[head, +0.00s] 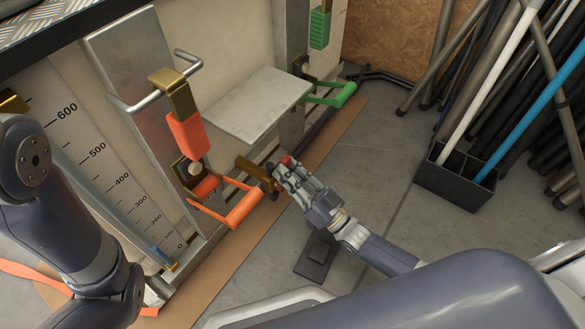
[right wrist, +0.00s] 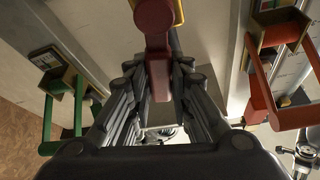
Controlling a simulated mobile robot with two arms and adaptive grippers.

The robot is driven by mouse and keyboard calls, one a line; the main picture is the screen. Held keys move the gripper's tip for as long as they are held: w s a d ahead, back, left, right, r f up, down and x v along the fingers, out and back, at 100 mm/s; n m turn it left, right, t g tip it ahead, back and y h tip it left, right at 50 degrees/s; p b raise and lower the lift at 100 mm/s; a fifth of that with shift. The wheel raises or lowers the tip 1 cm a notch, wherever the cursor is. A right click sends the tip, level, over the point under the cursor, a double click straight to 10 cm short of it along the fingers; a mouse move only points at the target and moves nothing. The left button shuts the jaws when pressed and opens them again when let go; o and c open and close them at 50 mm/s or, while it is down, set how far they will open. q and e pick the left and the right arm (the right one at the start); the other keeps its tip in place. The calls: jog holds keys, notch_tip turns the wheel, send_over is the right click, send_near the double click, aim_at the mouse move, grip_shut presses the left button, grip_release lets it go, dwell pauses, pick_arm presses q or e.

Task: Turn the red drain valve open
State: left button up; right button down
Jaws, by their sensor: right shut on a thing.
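The red drain valve (head: 287,160) shows as a small red tip at the fingers of my right gripper (head: 291,174) in the head view. A brass fitting (head: 254,174) sits just left of it, low on the panel. In the right wrist view the valve's red handle (right wrist: 154,35) hangs down between the two fingers of my right gripper (right wrist: 155,90), which is shut on it. Yellow metal shows at the handle's top. The fingers hide much of the valve in the head view. My left arm comes in from the left, but its gripper is not in view.
An orange handle (head: 243,208) stands out left of the valve, and a green handle (head: 345,94) behind it. A grey plate (head: 260,104) juts out above. A black bin (head: 454,176) with poles stands at right. Open floor lies between.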

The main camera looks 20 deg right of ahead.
jog(key=shift+s+a+n+g+y, duration=0.3)
jog(key=shift+n+y, duration=0.1)
jog(key=shift+n, duration=0.55)
jog(key=shift+s+a+n+g+y, duration=0.2)
jog(key=shift+a+n+g+y, duration=0.15)
jog(key=shift+n, duration=0.6)
jog(key=c, duration=1.4)
grip_release()
jog(key=shift+c, duration=0.2)
jog(key=v, duration=1.2)
jog(key=shift+f, duration=0.1)
